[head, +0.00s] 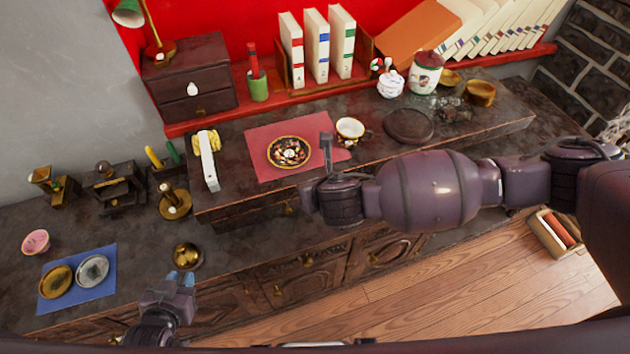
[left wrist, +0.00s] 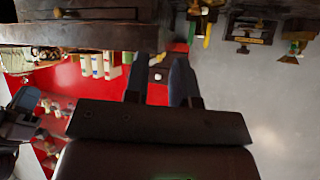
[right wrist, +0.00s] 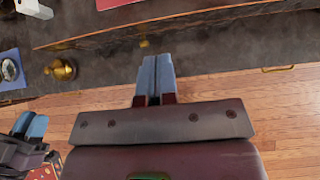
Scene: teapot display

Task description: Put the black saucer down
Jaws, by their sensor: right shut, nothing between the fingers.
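The black saucer (head: 289,151), with a gold rim and a coloured pattern, lies flat on the red mat (head: 262,136) on the raised shelf. No gripper touches it. A white and gold cup (head: 350,129) stands to its right. My left gripper (head: 181,281) is in front of the counter, well below the saucer, by a small brass pot (head: 187,256). Its fingers are apart and empty in the left wrist view (left wrist: 158,78). My right gripper's fingers are together and empty in the right wrist view (right wrist: 154,78), near the counter's front edge.
My right arm crosses in front of the shelf's right half. A white-handled object (head: 208,162) stands left of the mat. A dark round plate (head: 408,125) and lidded jars stand at the right. A blue mat (head: 105,289) with two round dishes lies at lower left.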

